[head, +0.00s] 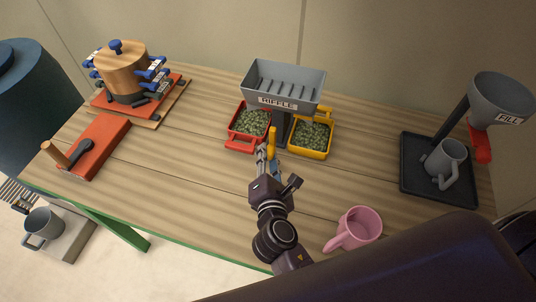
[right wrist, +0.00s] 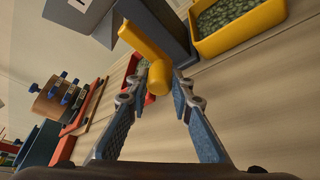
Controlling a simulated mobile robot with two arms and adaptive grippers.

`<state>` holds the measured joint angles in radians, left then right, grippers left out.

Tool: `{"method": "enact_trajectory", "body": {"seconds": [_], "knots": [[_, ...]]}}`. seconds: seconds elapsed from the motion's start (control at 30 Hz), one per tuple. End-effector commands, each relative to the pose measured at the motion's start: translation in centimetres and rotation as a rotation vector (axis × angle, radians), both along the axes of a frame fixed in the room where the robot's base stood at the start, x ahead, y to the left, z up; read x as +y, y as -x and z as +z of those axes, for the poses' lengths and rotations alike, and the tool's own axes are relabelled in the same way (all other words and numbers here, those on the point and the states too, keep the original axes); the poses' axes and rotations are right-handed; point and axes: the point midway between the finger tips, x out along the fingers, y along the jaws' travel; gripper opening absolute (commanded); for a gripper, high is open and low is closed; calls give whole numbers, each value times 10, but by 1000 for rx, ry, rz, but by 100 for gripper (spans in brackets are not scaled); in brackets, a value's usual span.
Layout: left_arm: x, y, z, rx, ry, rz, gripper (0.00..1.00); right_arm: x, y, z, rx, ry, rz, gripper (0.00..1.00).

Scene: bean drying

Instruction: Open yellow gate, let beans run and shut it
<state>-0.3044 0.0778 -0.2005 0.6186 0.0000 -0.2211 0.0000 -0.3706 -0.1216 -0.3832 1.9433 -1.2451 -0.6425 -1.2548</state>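The yellow gate handle (head: 272,139) stands at the front of the grey riffle box (head: 285,82), between the two bean trays. In the right wrist view the yellow handle (right wrist: 145,41) runs down with its rounded end between my fingertips. My right gripper (head: 268,158) is at the handle. The right wrist view shows its fingers (right wrist: 160,90) apart on either side of the handle end, with a thin gap at one side. The red tray (head: 240,144) and yellow tray (head: 311,153) both hold green beans. The riffle's slotted top looks empty. My left gripper is out of view.
A pink mug (head: 360,226) stands near the front edge, right of my right arm. A grey mug (head: 446,158) stands on a black tray under the FILL funnel (head: 500,100). A wooden drum (head: 121,68) and red block (head: 95,146) are at left. The table's middle left is clear.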

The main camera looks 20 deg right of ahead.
Motion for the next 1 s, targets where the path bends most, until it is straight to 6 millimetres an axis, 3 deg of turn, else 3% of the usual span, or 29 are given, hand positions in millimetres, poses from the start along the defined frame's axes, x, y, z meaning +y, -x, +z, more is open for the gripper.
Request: {"method": "enact_trajectory", "body": {"seconds": [0.1, 0.37, 0.63, 0.77, 0.8, 1.0], "knots": [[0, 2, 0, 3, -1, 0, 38, 0, 0, 0, 1, 0, -1, 0], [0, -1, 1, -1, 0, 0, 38, -1, -1, 0, 0, 1, -1, 0], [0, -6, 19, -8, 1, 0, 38, -18, -27, 4, -2, 4, 1, 0], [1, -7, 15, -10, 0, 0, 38, -17, -26, 0, 0, 2, 1, 0], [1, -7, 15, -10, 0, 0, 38, -17, -26, 0, -1, 2, 0, 21], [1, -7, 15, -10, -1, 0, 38, -17, -26, 0, 0, 1, 0, 39]]}}
